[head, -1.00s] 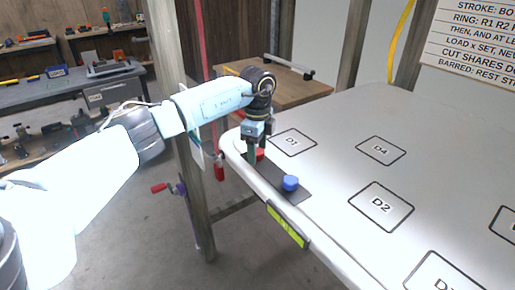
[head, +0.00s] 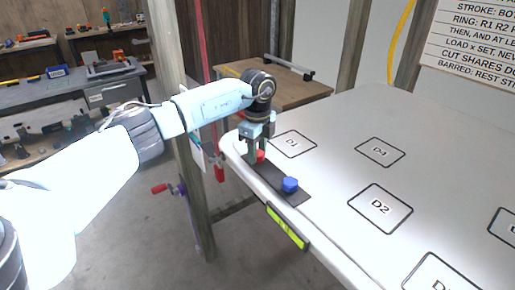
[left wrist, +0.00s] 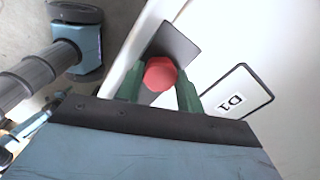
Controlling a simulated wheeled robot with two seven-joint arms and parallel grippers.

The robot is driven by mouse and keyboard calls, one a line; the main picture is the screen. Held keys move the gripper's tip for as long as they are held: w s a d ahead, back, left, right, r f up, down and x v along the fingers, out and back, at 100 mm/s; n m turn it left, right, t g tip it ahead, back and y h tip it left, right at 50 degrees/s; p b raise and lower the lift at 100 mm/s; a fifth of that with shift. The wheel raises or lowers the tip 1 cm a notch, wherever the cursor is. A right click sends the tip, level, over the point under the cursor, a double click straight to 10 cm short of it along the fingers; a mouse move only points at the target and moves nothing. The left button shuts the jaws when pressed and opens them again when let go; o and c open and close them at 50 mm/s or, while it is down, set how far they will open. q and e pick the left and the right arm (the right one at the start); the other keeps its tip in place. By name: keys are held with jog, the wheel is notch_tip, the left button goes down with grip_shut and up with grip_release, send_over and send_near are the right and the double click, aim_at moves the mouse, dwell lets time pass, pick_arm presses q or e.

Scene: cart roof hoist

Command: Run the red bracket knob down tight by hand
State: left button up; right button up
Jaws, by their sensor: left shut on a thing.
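The red bracket knob (head: 260,156) sits on a dark bracket plate (head: 272,180) at the near left edge of the pale roof panel. My left gripper (head: 258,155) points down over it. In the left wrist view the red knob (left wrist: 160,74) lies between the two green fingers (left wrist: 158,92), which are shut on it. In the head view the fingers hide part of the knob. Its thread and underside are hidden, so I cannot tell how far down it sits. My right gripper is not in view.
A blue knob (head: 290,185) stands on the same plate, close to my left gripper. The panel has marked squares D1 (head: 292,143), D2 (head: 381,207) and D4 (head: 380,152). A yellow-green level (head: 287,226) is on the panel's edge. A wooden post (head: 185,150) stands behind my left arm.

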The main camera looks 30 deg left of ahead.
pick_arm(q)
jog(key=m+p, duration=0.1)
jog(key=m, duration=0.3)
jog(key=shift+r+m, duration=0.1)
jog(key=shift+m, duration=0.2)
jog(key=m+p, duration=0.1)
jog(key=m, duration=0.9)
jog(key=shift+w, duration=0.1)
jog(key=m, duration=1)
jog(key=shift+m, duration=0.4)
jog(key=m+b, duration=0.1)
jog(key=m, duration=0.4)
jog(key=m+b, duration=0.1)
jog(key=m, duration=0.5)
jog(key=shift+r, duration=0.1)
jog(key=m, duration=0.4)
jog(key=shift+m, duration=0.3)
